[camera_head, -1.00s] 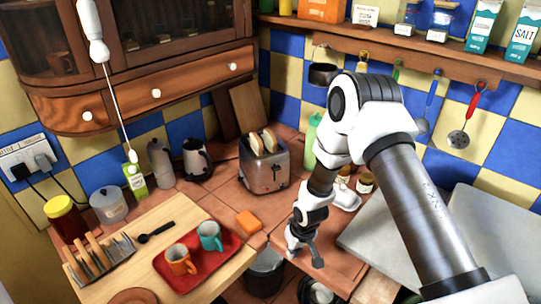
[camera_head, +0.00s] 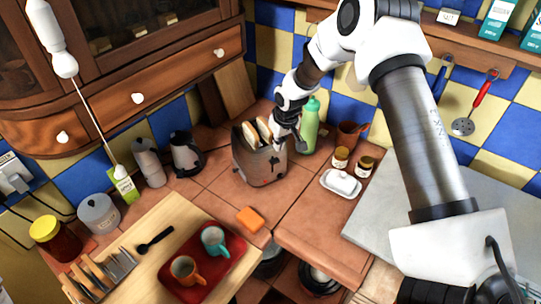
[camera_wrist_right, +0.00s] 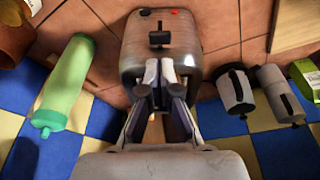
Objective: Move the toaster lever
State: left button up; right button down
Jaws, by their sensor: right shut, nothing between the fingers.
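The silver toaster (camera_head: 256,162) stands on the tiled counter with bread slices (camera_head: 248,136) in its top. The right wrist view shows the toaster (camera_wrist_right: 185,38) close up, with its dark lever (camera_wrist_right: 159,38) and a small red button near its edge. My right gripper (camera_head: 286,142) is at the toaster's upper right side. In the right wrist view its fingers (camera_wrist_right: 160,80) are shut and empty, overlapping the toaster, with the lever beyond the tips. I cannot tell whether they touch the toaster. My left gripper is not in view.
A green bottle (camera_head: 309,125) stands close to the right of the toaster. A dark kettle (camera_head: 186,153) stands to its left. A white butter dish (camera_head: 341,184) and jars are further right. An orange sponge (camera_head: 250,219) lies in front. Counter between sponge and toaster is clear.

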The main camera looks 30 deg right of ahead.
aim_at(275, 161)
jog(key=b+x, duration=0.1)
jog(key=x, duration=0.2)
jog(key=b+x, duration=0.2)
jog(key=x, duration=0.1)
jog(key=shift+s+f, duration=0.1)
jog(key=shift+s, duration=0.15)
jog(key=shift+f, duration=0.15)
pick_arm(q)
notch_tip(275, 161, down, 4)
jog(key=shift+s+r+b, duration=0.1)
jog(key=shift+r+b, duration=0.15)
jog(key=shift+b, duration=0.05)
pick_arm(e)
jog(key=shift+w+f, duration=0.2)
jog(key=shift+w, duration=0.05)
jog(key=shift+s+f, duration=0.15)
jog(key=shift+f, duration=0.05)
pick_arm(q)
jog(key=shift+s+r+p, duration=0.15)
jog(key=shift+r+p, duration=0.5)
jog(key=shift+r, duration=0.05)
pick_arm(e)
jog(key=s+f, duration=0.1)
jog(key=f, duration=0.1)
jog(key=s+f, duration=0.2)
jog(key=shift+a, duration=0.1)
